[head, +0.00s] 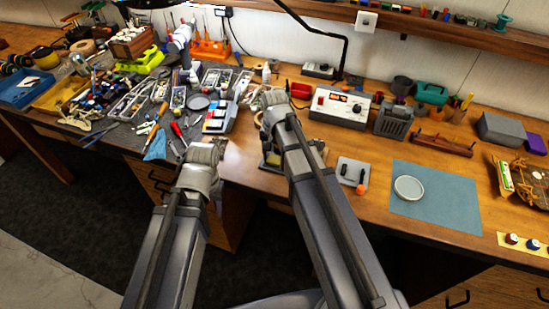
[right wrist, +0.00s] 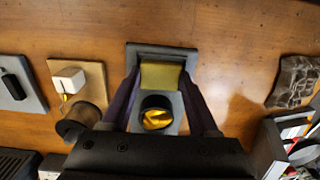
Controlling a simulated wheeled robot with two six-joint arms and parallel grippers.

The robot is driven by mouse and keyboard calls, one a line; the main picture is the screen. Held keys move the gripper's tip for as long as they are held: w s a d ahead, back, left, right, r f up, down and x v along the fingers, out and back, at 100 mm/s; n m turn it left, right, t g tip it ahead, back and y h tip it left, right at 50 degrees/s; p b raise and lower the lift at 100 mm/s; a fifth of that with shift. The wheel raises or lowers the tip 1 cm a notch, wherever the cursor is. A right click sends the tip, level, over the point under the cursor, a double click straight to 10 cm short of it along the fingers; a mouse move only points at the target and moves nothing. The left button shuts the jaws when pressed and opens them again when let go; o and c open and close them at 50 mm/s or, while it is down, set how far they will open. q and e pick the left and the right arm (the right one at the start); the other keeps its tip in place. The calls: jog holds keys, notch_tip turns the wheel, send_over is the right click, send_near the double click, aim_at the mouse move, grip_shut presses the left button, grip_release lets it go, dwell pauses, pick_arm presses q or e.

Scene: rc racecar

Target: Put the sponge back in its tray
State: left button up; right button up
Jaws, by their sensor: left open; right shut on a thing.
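The yellow sponge (right wrist: 162,76) is between the fingertips of my right gripper (right wrist: 161,80), which is shut on it. In the right wrist view the sponge overlaps the grey tray (right wrist: 160,49); I cannot tell whether it rests inside or is held just above. A black cup with gold filling (right wrist: 156,118) stands beside the sponge, between the fingers. In the head view my right gripper (head: 272,103) is over the bench's front part, its fingertips hidden; the tray (head: 268,166) partly shows beside its arm. My left gripper (head: 207,154) is open and empty, left of the tray.
A grey pad (head: 352,172) and blue mat (head: 440,200) lie to the right. Bare wood surrounds the tray's outer edge.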

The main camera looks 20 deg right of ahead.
aim_at(275, 159)
jog(key=shift+f, duration=0.15)
jog(key=shift+s+a+f+b, duration=0.2)
jog(key=shift+s+f+b, duration=0.2)
jog(key=shift+b, duration=0.4)
jog(key=shift+s+r, duration=0.1)
jog(key=shift+s, duration=0.05)
jog(key=o, duration=1)
jog(key=shift+s, duration=0.1)
jog(key=shift+o, duration=1)
jog(key=shift+w+d+r+p, duration=0.1)
jog(key=shift+w+r+p, duration=0.3)
jog(key=shift+r+p, duration=0.5)
notch_tip(275, 159, up, 11)
jog(key=p, duration=1.2)
jog(key=s+a+n+h, duration=0.1)
jog(key=s+a+n, duration=0.9)
jog(key=s, duration=0.3)
jog(key=shift+s+a+n, duration=0.15)
jog(key=shift+s+n, duration=0.15)
jog(key=shift+s, duration=0.05)
